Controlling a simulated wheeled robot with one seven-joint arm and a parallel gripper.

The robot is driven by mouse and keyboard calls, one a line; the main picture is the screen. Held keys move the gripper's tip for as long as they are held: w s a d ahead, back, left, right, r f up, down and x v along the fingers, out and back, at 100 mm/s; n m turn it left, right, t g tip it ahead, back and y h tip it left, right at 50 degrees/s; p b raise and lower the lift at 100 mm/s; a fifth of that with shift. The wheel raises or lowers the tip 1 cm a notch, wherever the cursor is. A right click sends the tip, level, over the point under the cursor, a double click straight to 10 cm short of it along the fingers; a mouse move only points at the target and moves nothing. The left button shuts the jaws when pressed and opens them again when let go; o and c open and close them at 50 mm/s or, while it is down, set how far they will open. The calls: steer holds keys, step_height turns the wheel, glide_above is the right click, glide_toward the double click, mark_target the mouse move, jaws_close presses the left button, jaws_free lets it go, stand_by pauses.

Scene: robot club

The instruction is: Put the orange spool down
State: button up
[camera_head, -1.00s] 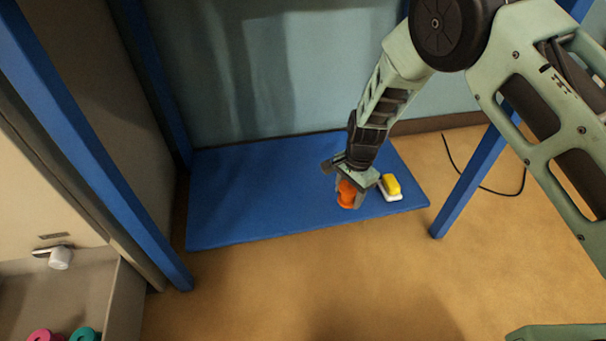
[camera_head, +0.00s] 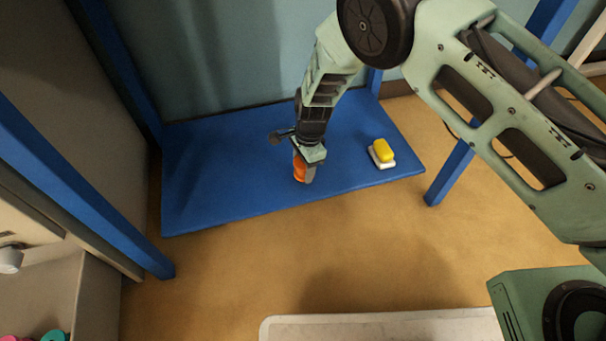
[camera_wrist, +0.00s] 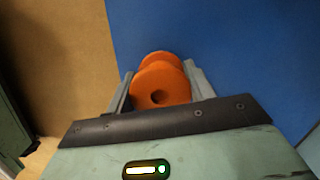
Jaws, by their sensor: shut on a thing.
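The orange spool (camera_head: 300,169) is between the fingers of my gripper (camera_head: 304,172), over the front part of the blue shelf board (camera_head: 220,180). In the wrist view the spool (camera_wrist: 160,85) shows its flange and centre hole, with a finger of my gripper (camera_wrist: 160,90) on each side. My gripper is shut on it and points down. I cannot tell whether the spool touches the board.
A yellow and white block-like object (camera_head: 382,153) sits on the board to the right of the spool. Blue posts (camera_head: 450,175) stand at the board's corners. The board's left part is clear. A drawer (camera_head: 85,295) holds pink and teal items at lower left.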

step_height(320, 180, down, 3)
steer(key=shift+r+b, duration=0.1)
steer(key=shift+b, duration=0.5)
steer(key=shift+r, duration=0.15)
steer(key=o, duration=1.1)
steer(key=r+p, duration=0.1)
steer(key=r, duration=0.1)
steer(key=r+p, duration=0.2)
steer(key=r, duration=0.1)
steer(key=d+r+p, duration=0.1)
steer(key=r+p, duration=0.1)
steer(key=shift+w+r, duration=0.2)
steer(key=shift+r, duration=0.1)
